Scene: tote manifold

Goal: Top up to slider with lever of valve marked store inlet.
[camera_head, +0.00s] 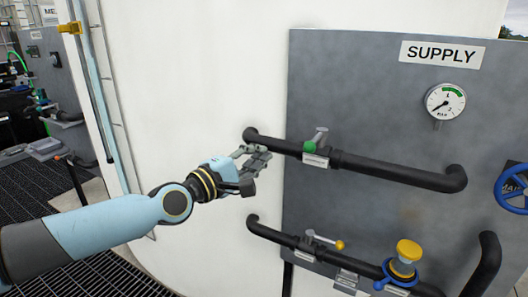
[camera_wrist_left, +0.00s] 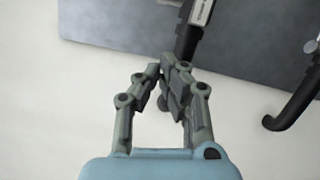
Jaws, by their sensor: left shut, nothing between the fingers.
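A yellow slider (camera_head: 70,28) sits near the top of a pale blue upright sight tube (camera_head: 100,100) on the white tank; I cannot make out a clear liquid level. A valve lever with a green knob (camera_head: 310,147) is on the upper black pipe, above a small label plate. A lever with a yellow knob (camera_head: 323,239) is on the lower pipe. The small labels are too small to read, so I cannot tell which is store inlet. My left gripper (camera_head: 262,155) is shut and empty, left of the green-knobbed lever. Its fingers also show in the wrist view (camera_wrist_left: 168,78).
A grey panel (camera_head: 380,90) carries a SUPPLY sign (camera_head: 441,53) and a round gauge (camera_head: 445,101). A blue handwheel (camera_head: 513,188) is at the right edge. A yellow-capped fitting (camera_head: 405,255) stands on the lower pipe. Dark grating (camera_head: 110,270) covers the floor.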

